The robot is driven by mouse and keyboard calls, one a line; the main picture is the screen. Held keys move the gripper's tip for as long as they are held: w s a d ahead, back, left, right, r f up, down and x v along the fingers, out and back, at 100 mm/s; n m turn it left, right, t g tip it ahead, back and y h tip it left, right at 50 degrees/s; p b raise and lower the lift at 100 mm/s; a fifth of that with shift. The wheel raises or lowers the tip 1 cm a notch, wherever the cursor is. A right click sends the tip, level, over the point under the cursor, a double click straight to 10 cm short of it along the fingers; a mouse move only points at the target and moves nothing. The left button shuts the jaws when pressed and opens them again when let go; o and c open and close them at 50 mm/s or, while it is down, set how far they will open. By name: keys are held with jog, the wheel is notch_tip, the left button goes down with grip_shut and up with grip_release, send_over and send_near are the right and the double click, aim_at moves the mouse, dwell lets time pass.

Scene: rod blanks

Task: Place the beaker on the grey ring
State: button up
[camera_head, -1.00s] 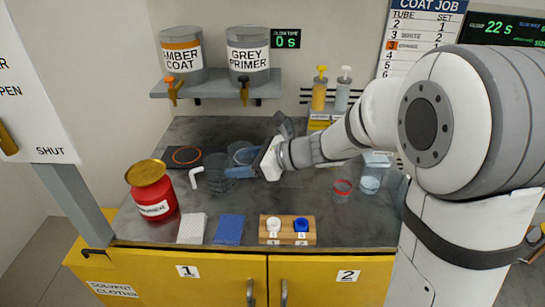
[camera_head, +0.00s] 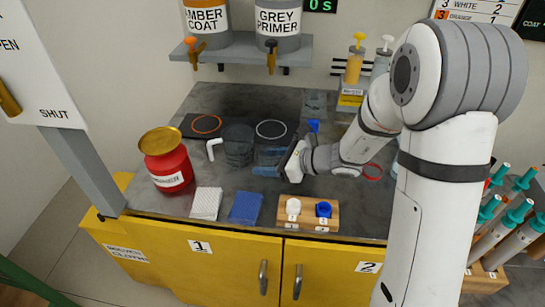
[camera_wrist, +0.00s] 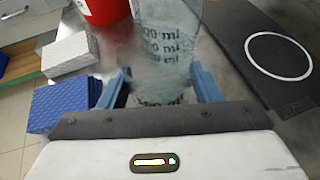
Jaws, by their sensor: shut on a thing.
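The beaker (camera_head: 238,147) is clear glass with printed ml marks. It stands roughly upright at the left of my gripper in the head view. In the wrist view, the beaker (camera_wrist: 165,45) is between the two blue fingers. My gripper (camera_head: 262,162) is shut on it; in the wrist view the fingers (camera_wrist: 160,88) flank its sides. I cannot tell whether its base touches the counter. The grey ring (camera_head: 271,121) lies on a dark mat behind and right of the beaker, and is empty. The ring also shows at the right in the wrist view (camera_wrist: 249,49).
An orange ring (camera_head: 206,131) lies on a dark pad at the back left. A red can (camera_head: 170,172), white pad (camera_head: 206,203), blue pad (camera_head: 245,208) and wooden block (camera_head: 300,225) stand along the front. A white bent piece (camera_head: 211,148) is close left of the beaker.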

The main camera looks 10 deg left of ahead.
aim_at(272, 156)
jog(key=w, duration=0.2)
jog(key=w+f, duration=0.1)
jog(key=w, duration=0.1)
jog(key=shift+f, duration=0.3)
jog(key=shift+f, duration=0.25)
jog(key=o, duration=1)
jog(key=shift+r, duration=0.1)
jog(key=shift+c, duration=0.2)
